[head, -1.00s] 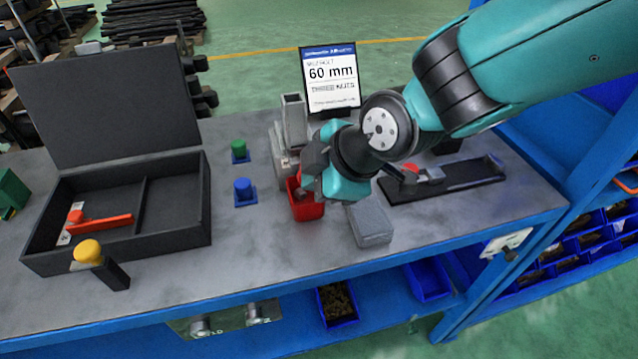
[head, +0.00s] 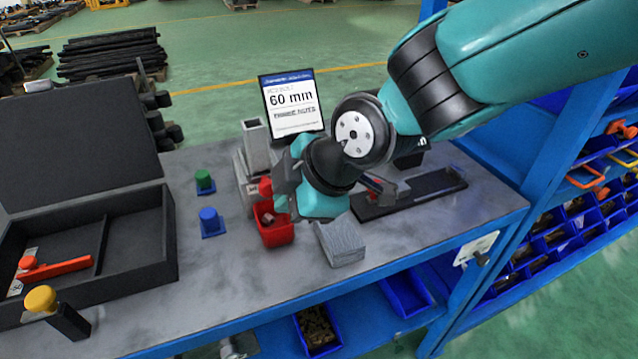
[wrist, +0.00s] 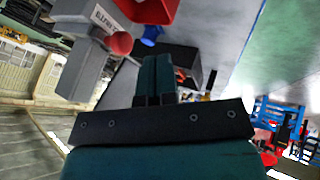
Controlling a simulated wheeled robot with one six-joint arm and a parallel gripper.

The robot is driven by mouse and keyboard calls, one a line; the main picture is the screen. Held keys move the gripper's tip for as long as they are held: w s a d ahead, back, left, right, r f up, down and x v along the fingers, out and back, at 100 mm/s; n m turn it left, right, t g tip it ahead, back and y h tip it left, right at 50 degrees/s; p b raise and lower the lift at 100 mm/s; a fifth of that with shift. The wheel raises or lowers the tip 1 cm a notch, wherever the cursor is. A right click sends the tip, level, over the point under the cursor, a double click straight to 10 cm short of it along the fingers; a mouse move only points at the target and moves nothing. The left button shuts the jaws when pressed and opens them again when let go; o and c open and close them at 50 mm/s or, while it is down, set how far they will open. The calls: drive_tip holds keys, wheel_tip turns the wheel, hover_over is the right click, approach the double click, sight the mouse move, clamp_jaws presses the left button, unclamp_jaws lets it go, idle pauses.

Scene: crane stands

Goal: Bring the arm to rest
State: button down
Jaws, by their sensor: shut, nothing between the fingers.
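My teal and dark grey gripper (head: 290,180) is held above the bench (head: 200,300), by the red bin (head: 274,232) and the grey block (head: 340,242) in the head view. Its fingertips are hard to make out there. In the wrist view the two teal fingers of my gripper (wrist: 157,65) lie together, shut and empty. The arm is bent and reaches in from the upper right. A red round knob shows close beside the gripper in the head view and also in the wrist view (wrist: 120,43).
An open black case (head: 140,245) with an orange-handled tool stands at left, a yellow-topped gauge (head: 42,300) before it. Green (head: 204,181) and blue (head: 210,221) plugs stand mid-bench. A 60 mm sign (head: 292,103) stands behind; a black tray (head: 420,192) lies at right.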

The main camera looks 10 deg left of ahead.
drive_tip(key=v, duration=0.7)
drive_tip(key=s+d+r+m+g+h+p, duration=0.1)
drive_tip(key=s+d+m, duration=0.4)
drive_tip(key=d+m, duration=0.3)
drive_tip(key=s+d+r+m+g+h+p, duration=0.1)
drive_tip(key=s+d+m, duration=0.4)
drive_tip(key=d, duration=0.8)
drive_tip(key=m, duration=0.3)
drive_tip(key=shift+d+r+h, duration=0.2)
drive_tip(key=shift+r+h, duration=0.05)
drive_tip(key=shift+h, duration=0.15)
